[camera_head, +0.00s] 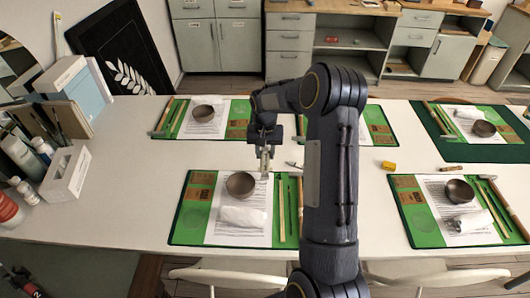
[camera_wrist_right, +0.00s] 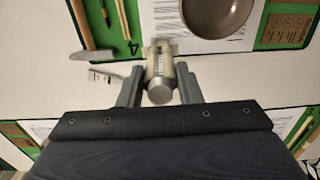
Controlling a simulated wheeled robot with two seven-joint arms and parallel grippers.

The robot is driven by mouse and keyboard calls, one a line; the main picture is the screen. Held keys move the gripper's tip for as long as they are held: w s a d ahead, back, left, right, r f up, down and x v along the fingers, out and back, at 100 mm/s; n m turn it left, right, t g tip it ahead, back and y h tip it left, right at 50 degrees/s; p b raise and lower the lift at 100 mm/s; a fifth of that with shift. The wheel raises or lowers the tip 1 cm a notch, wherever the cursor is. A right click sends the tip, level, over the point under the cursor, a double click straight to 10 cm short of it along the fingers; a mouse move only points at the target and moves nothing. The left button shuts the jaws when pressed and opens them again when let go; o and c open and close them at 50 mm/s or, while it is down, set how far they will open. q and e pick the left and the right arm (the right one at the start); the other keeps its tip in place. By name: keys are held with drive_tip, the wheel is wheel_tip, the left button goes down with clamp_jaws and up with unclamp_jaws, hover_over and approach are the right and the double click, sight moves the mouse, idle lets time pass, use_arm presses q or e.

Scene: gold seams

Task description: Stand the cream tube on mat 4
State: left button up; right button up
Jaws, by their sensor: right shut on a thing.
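The cream tube (camera_wrist_right: 158,66) is between the fingers of my right gripper (camera_wrist_right: 158,88). It looks pale with a silvery round end facing the wrist camera. In the head view my right gripper (camera_head: 265,158) points down with the tube, by the far edge of the near-left green mat (camera_head: 186,228). That mat shows a 4 in the right wrist view (camera_wrist_right: 128,46). I cannot tell the gap between tube and table. The mat bears a dark bowl (camera_head: 240,185), a white rolled cloth (camera_head: 243,217), paper and long tools. My left gripper is out of view.
A small pale item (camera_head: 294,165) lies on the table just right of the gripper. A yellow block (camera_head: 388,165) is farther right. Other green mats with bowls lie behind and right. Bottles and boxes crowd the left end. White table between the mat rows is mostly clear.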

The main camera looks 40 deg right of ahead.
drive_tip(key=shift+f, duration=0.3)
drive_tip(key=shift+f+b, duration=0.5)
drive_tip(key=shift+f, duration=0.15)
drive_tip(key=o, duration=1)
drive_tip(key=shift+f, duration=0.1)
drive_tip(key=shift+c, duration=0.2)
